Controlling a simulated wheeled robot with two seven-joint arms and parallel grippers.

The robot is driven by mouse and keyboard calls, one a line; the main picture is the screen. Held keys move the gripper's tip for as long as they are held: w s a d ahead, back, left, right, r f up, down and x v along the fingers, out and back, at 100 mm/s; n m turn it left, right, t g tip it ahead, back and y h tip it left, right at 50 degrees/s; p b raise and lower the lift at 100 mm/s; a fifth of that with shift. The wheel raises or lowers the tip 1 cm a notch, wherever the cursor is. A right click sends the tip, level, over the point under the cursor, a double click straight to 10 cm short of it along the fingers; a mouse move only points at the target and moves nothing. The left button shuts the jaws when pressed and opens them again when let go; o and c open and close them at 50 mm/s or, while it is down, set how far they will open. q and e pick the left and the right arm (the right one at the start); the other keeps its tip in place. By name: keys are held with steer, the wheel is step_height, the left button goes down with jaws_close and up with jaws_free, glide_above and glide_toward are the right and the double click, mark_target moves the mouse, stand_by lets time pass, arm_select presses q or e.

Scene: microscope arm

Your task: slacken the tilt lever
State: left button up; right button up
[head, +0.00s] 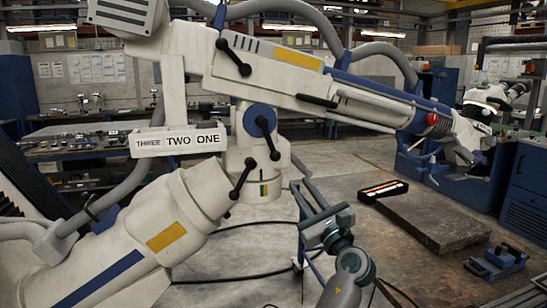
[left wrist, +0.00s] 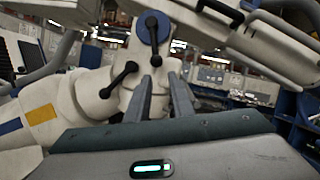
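The off-white microscope arm (head: 280,80) carries several black ball-ended levers, and I cannot tell from any marking which is the tilt lever. One lever (head: 268,138) is on the blue hub of the middle joint and hangs down; it also shows in the left wrist view (left wrist: 154,42). A lower lever (head: 242,179) slants on the joint below, left of my fingers in the left wrist view (left wrist: 118,79). Another (head: 233,57) is on the upper arm. My left gripper (head: 298,183) is open and empty, its fingers (left wrist: 160,78) apart and pointing toward the joint. My right gripper is out of view.
A sign reading THREE TWO ONE (head: 179,141) hangs left of the joint. A microscope head (head: 484,112) is on the arm's far right end. A dark slab (head: 435,218) and a blue tool (head: 497,261) lie at right. Cables cross the floor.

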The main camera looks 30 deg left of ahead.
arm_select(q)
steer(key=shift+s+a+r+n+y, duration=0.15)
steer(key=shift+s+r, duration=0.15)
steer(key=shift+r, duration=0.2)
steer(key=shift+s+a+r+n+y, duration=0.15)
steer(key=shift+s+r, duration=0.15)
steer(key=shift+r, duration=0.15)
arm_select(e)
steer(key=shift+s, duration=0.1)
arm_select(q)
steer(key=p, duration=0.2)
glide_toward(273, 147)
steer(key=p+x, duration=0.4)
steer(key=x, duration=0.5)
steer(key=shift+w+a+r, duration=0.1)
steer(key=shift+a+r, duration=0.1)
steer(key=shift+a, duration=0.15)
steer(key=shift+w+a+r, duration=0.1)
steer(key=shift+w+a, duration=0.2)
steer(key=shift+a, duration=0.15)
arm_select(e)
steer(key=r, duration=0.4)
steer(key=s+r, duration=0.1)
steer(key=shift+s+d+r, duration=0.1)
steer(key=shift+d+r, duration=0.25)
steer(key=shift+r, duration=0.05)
